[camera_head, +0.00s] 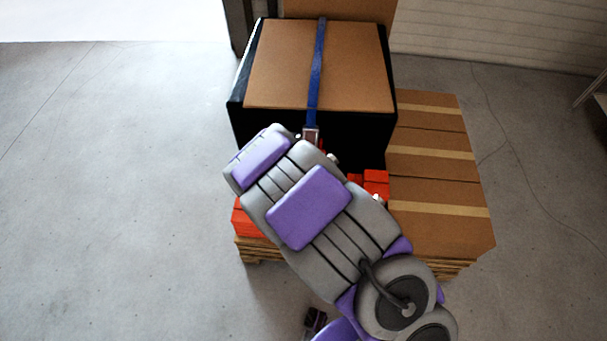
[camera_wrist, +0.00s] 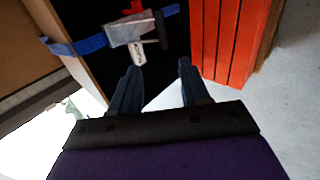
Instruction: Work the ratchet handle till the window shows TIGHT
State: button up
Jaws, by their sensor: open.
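The metal ratchet (camera_head: 311,134) sits on a blue strap (camera_head: 318,70) that runs over a cardboard-topped black box (camera_head: 238,98). In the wrist view the ratchet (camera_wrist: 130,30) hangs against the box's black face, with a pale tab (camera_wrist: 138,55) at its lower end and a dark bar at its right. A small red part (camera_wrist: 133,8) shows above it. My gripper (camera_wrist: 160,66) is open and empty; its left fingertip is close below the pale tab, and I cannot tell whether they touch. No window text is readable. My arm hides the gripper in the head view.
Orange-red slats (camera_wrist: 232,40) stand close to the right of my gripper in the wrist view. The load rests on a wooden pallet (camera_head: 262,250), with stacked cardboard boxes (camera_head: 440,165) at the right. Bare concrete floor (camera_head: 120,200) lies open at the left.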

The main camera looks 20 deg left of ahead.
jog(key=shift+s+r, duration=0.15)
jog(key=shift+r, duration=0.05)
